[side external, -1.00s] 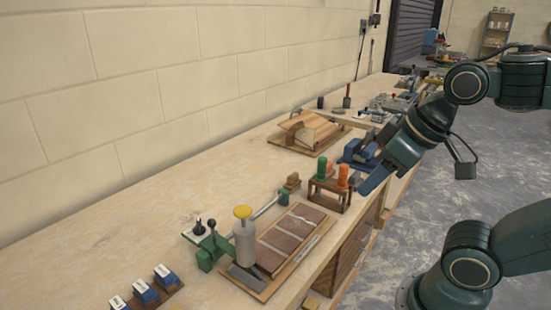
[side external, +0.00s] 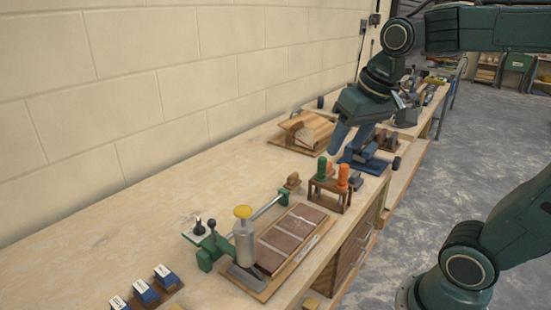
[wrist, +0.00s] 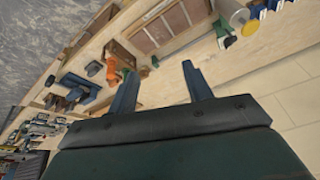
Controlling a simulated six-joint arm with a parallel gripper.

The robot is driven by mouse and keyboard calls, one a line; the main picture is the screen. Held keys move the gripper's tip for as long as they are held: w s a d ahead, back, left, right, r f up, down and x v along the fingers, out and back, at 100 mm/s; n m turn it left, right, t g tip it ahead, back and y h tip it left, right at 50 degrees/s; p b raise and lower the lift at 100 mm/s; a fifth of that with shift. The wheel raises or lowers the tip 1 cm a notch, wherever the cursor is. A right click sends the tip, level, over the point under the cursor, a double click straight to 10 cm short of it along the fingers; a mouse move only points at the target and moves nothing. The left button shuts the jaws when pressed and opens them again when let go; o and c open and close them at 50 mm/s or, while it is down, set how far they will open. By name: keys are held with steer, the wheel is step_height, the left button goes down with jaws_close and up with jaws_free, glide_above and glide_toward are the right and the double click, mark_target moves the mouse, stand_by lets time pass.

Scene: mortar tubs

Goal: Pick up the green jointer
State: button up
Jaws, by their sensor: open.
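The green jointer (side external: 322,168) stands upright by its green handle in a small wooden rack (side external: 329,193), left of orange-handled tools (side external: 343,176). The rack (wrist: 121,51) and an orange handle (wrist: 111,70) also show in the wrist view, left of the fingers. My gripper (side external: 350,141) points down above and behind the rack in the side view. In the wrist view my gripper (wrist: 160,68) has its two fingers apart, with nothing held between them. It appears clear of the jointer.
A blue vise-like tool (side external: 364,160) sits close behind the rack. A wooden stand (side external: 305,131) is farther back near the wall. In front lies a board with brown tiles (side external: 290,238) and a yellow-topped cylinder (side external: 244,238). The bench at left is mostly clear.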

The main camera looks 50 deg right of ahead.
steer(key=w+d+m+g, duration=0.2)
steer(key=w+d+m, duration=0.4)
steer(key=w+d, duration=0.4)
steer(key=m+g, duration=0.2)
steer(key=m, duration=0.3)
glide_toward(323, 158)
steer(key=shift+y, duration=0.3)
steer(key=shift+w+d+f, duration=0.1)
steer(key=shift+d+f, duration=0.05)
steer(key=shift+f, duration=1.55)
steer(key=shift+d+f, duration=0.1)
steer(key=shift+f, duration=1.65)
steer(key=shift+f, duration=0.1)
steer(key=shift+f, duration=2.5)
steer(key=c, duration=1.1)
